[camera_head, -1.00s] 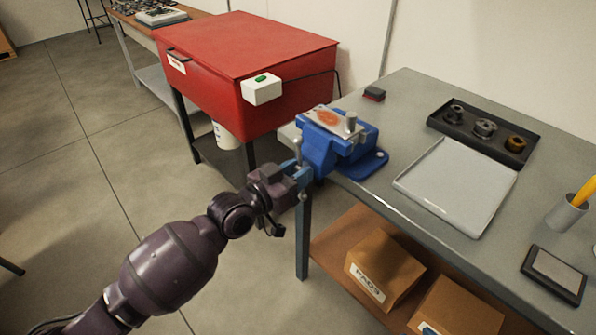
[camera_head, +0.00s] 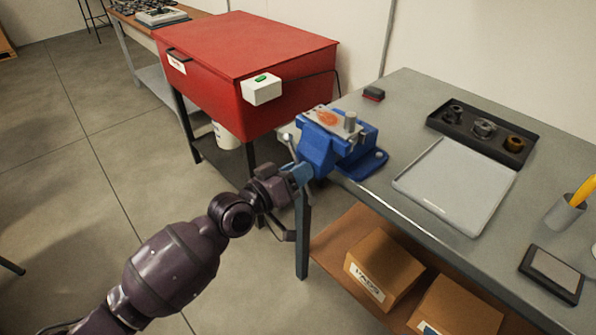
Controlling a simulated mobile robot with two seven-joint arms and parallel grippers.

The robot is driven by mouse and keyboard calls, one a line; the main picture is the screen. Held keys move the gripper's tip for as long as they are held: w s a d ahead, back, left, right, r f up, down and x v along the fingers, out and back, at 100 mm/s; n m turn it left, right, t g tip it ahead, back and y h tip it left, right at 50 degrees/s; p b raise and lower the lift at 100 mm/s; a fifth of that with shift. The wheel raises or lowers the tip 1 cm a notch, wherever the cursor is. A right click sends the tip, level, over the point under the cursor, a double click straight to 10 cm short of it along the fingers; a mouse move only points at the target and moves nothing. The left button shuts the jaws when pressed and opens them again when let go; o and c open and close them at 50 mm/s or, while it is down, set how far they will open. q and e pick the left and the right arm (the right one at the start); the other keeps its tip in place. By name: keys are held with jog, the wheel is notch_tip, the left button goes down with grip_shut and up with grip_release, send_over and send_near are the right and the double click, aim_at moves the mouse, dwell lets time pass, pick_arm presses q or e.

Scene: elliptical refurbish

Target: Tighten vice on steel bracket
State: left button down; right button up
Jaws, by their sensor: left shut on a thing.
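The blue vice (camera_head: 335,150) is fixed at the near left corner of the grey workbench. The steel bracket (camera_head: 322,119), a flat plate with an orange-red patch, sits in the top of the vice at the jaws. The vice's grey handle bar (camera_head: 288,140) sticks up at a tilt beside the vice's front end. My left gripper (camera_head: 293,177) is shut at the vice's front end, on the handle; the fingers partly hide the grip. My right gripper is not in view.
A red cabinet (camera_head: 245,60) with a white switch box (camera_head: 262,91) stands close behind the vice. On the workbench (camera_head: 400,120) are a light tray (camera_head: 455,185), a black tray of parts (camera_head: 468,146) and a pencil cup (camera_head: 566,212). Cardboard boxes (camera_head: 385,262) sit on the shelf below.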

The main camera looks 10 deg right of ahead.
pick_arm(q)
jog(key=shift+a+f, duration=0.1)
jog(key=shift+f, duration=0.05)
jog(key=c, duration=0.8)
grip_release()
jog(key=v, duration=1.1)
